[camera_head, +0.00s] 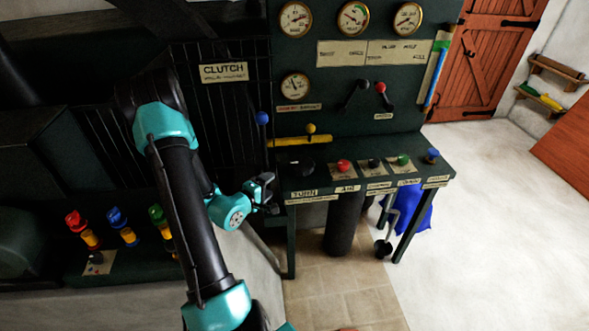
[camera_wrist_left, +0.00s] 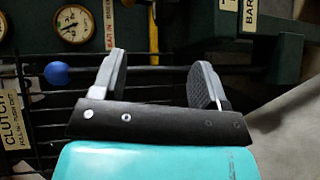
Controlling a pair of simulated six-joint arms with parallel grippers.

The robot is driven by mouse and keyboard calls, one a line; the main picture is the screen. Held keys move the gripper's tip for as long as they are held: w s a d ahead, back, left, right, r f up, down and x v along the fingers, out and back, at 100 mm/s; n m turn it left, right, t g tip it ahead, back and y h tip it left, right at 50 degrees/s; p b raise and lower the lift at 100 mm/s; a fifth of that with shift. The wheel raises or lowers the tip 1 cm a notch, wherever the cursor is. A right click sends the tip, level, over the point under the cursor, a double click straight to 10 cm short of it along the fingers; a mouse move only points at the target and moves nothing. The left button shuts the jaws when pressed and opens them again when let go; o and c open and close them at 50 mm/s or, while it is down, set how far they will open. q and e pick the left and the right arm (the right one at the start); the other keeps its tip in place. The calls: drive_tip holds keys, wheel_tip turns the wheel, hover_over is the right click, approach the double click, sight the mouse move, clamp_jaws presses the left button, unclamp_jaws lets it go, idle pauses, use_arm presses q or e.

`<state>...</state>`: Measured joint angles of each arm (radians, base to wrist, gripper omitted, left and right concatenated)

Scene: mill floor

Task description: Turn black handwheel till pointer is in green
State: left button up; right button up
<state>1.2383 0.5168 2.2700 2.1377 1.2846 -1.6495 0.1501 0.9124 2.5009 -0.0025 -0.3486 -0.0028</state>
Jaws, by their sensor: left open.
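A low black form (camera_head: 301,166) lies at the left end of the green bench. It may be the black handwheel, but its shape is hard to make out. A dial with a green mark (camera_head: 353,17) is at the top middle of the panel; its exact reading is too small to tell. My left gripper (camera_head: 266,191) is at the bench's left front corner, left of the black form and apart from it. In the left wrist view the gripper (camera_wrist_left: 157,75) has its two fingers spread with nothing between them. My right gripper is not in view.
A blue-ball lever (camera_head: 262,118) stands by the clutch grille and shows in the left wrist view (camera_wrist_left: 57,73). Red (camera_head: 344,166), green (camera_head: 403,160) and blue (camera_head: 432,155) knobs line the bench (camera_head: 330,196). A crank (camera_head: 384,246) hangs below. Floor to the right is clear.

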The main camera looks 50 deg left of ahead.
sight(291, 169)
use_arm(q)
drive_tip(key=shift+s+a+f+m+h, duration=0.1)
drive_tip(key=shift+s+a+m+h, duration=0.25)
drive_tip(key=shift+s+a, duration=0.2)
drive_tip(key=shift+w, duration=0.1)
drive_tip(key=x, duration=1.7)
drive_tip(key=shift+w+f, duration=0.15)
drive_tip(key=shift+f, duration=0.05)
drive_tip(key=c, duration=0.9)
